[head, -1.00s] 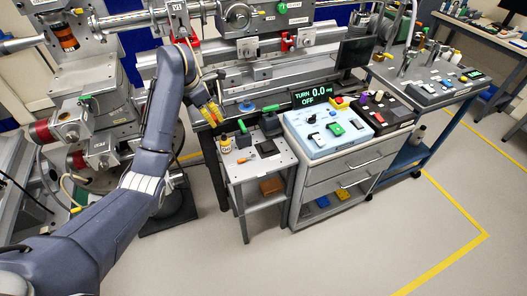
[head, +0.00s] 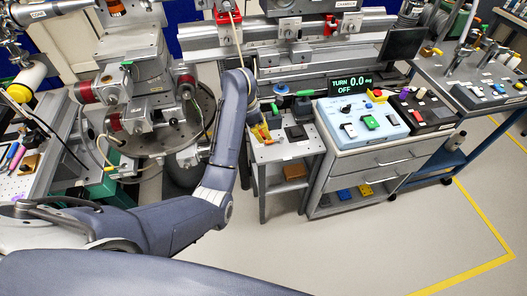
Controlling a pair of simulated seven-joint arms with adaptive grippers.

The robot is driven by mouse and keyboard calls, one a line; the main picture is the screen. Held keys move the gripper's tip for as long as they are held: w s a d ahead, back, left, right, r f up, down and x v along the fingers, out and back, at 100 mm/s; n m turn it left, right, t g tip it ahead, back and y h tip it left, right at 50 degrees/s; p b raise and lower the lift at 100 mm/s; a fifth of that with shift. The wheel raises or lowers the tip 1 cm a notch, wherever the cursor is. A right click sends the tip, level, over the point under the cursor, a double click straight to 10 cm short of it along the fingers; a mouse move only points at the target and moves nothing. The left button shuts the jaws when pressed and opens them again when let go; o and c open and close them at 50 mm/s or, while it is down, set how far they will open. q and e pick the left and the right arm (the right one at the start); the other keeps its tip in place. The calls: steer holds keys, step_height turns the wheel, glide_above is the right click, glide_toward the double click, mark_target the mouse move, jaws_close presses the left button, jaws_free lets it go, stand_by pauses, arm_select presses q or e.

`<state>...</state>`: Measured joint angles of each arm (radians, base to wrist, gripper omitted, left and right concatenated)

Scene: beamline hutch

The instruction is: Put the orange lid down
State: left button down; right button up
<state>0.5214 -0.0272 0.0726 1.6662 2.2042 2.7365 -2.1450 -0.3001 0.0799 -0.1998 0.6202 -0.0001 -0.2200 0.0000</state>
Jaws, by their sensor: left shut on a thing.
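My left gripper (head: 262,133), with yellow at its fingers, is low over the left part of the small grey side table (head: 285,152). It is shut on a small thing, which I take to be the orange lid. The lid's outline cannot be made out at this size, and I cannot tell whether it touches the tabletop. My right gripper is not in view.
A dark square block (head: 296,133) and a green-handled tool (head: 305,92) are close to the gripper. A blue control box (head: 362,124) stands on the drawer cabinet to the right. A brown box (head: 295,170) is on the table's lower shelf. The floor in front is clear.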

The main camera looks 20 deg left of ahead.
mark_target(264, 155)
arm_select(q)
step_height(264, 155, down, 12)
steer(key=shift+r, duration=0.15)
stand_by(0.5)
stand_by(0.3)
steer(key=c, duration=1.4)
jaws_free()
steer(key=shift+o, duration=0.2)
